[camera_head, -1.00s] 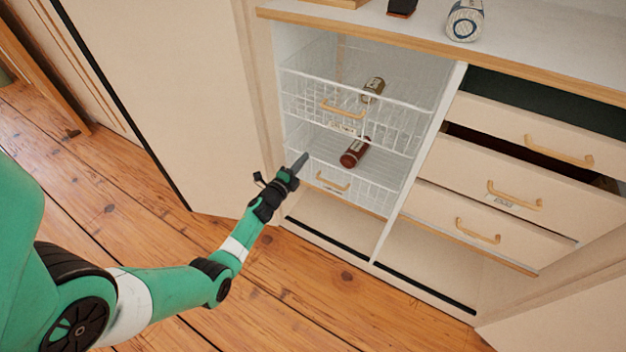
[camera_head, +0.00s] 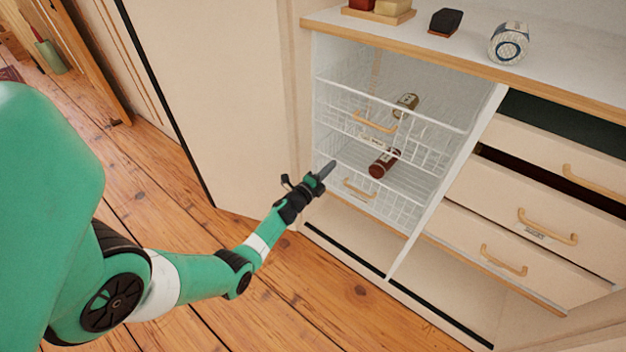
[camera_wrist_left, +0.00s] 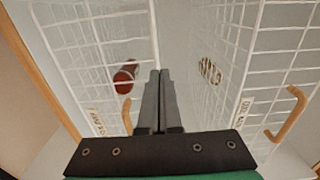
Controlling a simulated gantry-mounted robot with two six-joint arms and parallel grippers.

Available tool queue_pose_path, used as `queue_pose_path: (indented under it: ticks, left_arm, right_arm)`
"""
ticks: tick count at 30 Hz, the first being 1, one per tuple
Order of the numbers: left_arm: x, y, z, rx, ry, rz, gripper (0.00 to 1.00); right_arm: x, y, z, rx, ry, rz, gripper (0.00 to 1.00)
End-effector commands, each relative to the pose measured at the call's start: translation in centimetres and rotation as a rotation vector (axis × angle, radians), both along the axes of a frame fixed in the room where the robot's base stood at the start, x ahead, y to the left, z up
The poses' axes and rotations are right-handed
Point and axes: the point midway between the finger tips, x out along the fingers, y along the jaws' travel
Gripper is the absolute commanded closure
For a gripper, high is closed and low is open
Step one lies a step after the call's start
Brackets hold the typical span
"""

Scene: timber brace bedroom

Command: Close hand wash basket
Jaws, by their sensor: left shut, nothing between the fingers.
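Two white wire baskets sit one above the other in the cabinet's left bay. The upper basket (camera_head: 427,150) has a wooden handle (camera_head: 375,122) and holds a pale-labelled bottle (camera_head: 405,104). The lower basket (camera_head: 397,212) has a wooden handle (camera_head: 359,189) and a dark red bottle (camera_head: 383,163) shows in it. Both fronts carry small tags too small to read, so I cannot tell which is the hand wash basket. My left gripper (camera_head: 331,167) is shut and empty, just left of the basket fronts. In the left wrist view its closed fingers (camera_wrist_left: 160,75) point between the two baskets.
The cabinet door (camera_head: 215,100) stands open on the left beside my arm. Drawers (camera_head: 545,225) fill the right bay, some partly pulled out. A patterned roll (camera_head: 509,43) and a black block (camera_head: 446,20) lie on the top. The wooden floor (camera_head: 290,310) in front is clear.

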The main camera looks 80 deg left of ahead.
Motion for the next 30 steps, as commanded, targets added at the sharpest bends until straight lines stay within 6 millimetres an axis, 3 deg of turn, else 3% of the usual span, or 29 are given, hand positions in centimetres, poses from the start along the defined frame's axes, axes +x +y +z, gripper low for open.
queue_pose_path:
  ticks: [2, 6, 13, 18, 30]
  left_arm:
    - [-0.6, -1.4, 0.3, -0.003, 0.002, -0.009, 1.0]
    - [-3.7, -3.9, 0.5, -0.003, 0.002, -0.007, 1.0]
    - [-7.3, -7.0, 0.2, -0.001, -0.001, -0.008, 1.0]
    - [-8.1, -7.8, 0.1, 0.001, -0.001, -0.009, 1.0]
    - [-7.9, -7.9, 0.1, 0.001, -0.001, -0.015, 1.0]
  right_arm:
    - [0.0, 0.0, 1.2, 0.0, 0.0, 0.0, 0.5]
    - [0.0, 0.0, 3.2, 0.0, -0.001, 0.0, 0.5]
    - [0.0, 0.0, 4.6, 0.0, -0.001, 0.0, 0.5]
    - [0.0, 0.0, 4.8, 0.0, 0.0, 0.0, 0.5]
    - [0.0, 0.0, 4.8, 0.0, 0.0, 0.0, 0.5]
